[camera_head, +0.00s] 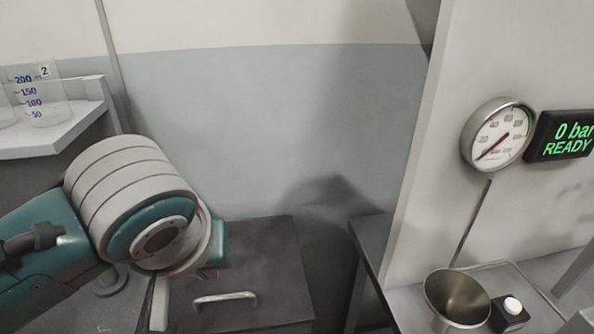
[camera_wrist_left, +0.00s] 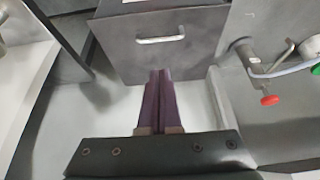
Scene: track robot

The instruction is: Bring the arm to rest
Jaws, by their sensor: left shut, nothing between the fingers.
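My left arm (camera_head: 140,215) comes in from the left in the head view, its teal and grey wrist joint in front of a dark drawer cabinet. Its gripper fingers are mostly hidden below the joint there. In the left wrist view my left gripper (camera_wrist_left: 162,75) shows two dark purple fingers close together, shut and empty. They point toward the floor and the front of the grey drawer cabinet (camera_wrist_left: 190,62), apart from its handle (camera_wrist_left: 160,39). My right gripper is in neither view.
A beaker (camera_head: 47,100) marked 2 stands on a white shelf (camera_head: 60,135) at the left. At the right are a pressure gauge (camera_head: 500,135), a display (camera_head: 562,137) reading "0 bar READY", and a metal cup (camera_head: 458,297). A red knob (camera_wrist_left: 270,100) is at the right in the wrist view.

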